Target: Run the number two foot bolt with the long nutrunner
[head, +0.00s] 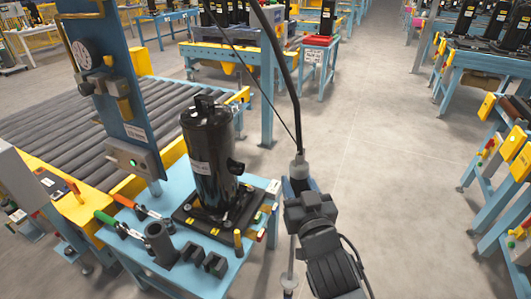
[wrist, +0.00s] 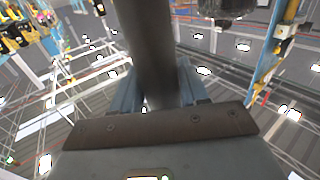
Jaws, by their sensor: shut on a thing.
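The long nutrunner (head: 299,168) hangs upright from a black hose, to the right of the compressor pallet. My gripper (head: 298,186) is shut on it; its thin lower shaft shows below, with its tip (head: 289,284) low beside the table. In the wrist view the nutrunner's dark round body (wrist: 147,50) stands between the two blue fingers of my gripper (wrist: 155,88). The black compressor (head: 210,150) stands upright on a dark base plate (head: 190,214). The foot bolts are too small to tell apart, and I cannot pick out number two.
The blue table (head: 212,283) carries dark blocks (head: 190,253), a dark cylinder (head: 159,241), a yellow post (head: 238,242) and tools with green and orange handles. A blue post (head: 110,70) with a gauge and a roller conveyor (head: 60,120) stand left. Open floor (head: 380,150) lies right.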

